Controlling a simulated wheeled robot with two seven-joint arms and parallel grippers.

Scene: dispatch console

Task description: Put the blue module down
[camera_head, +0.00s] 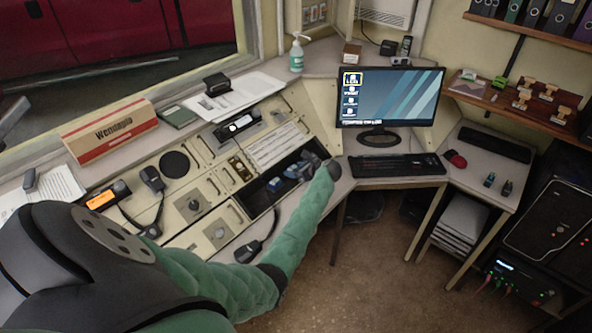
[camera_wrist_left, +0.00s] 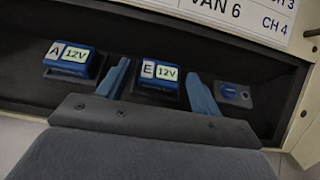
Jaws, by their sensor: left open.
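A blue module labelled E 12V (camera_wrist_left: 154,82) sits in the dark recessed bay (camera_wrist_left: 30,75) of the console. My left gripper (camera_wrist_left: 160,90) is open, with one blue finger on each side of this module and gaps showing beside it. A second blue module labelled A 12V (camera_wrist_left: 72,60) sits to the left in the same bay, outside the fingers. In the head view my left gripper (camera_head: 302,168) is low over the bay, and a blue module (camera_head: 275,184) shows beside it. The undersides of the modules are hidden. My right gripper is not in view.
A blue knob (camera_wrist_left: 231,90) shows on a small panel right of the fingers. The console's beige panel carries a handset (camera_head: 151,180) and a radio (camera_head: 104,199). The monitor (camera_head: 390,97) and keyboard (camera_head: 397,166) stand right of the bay.

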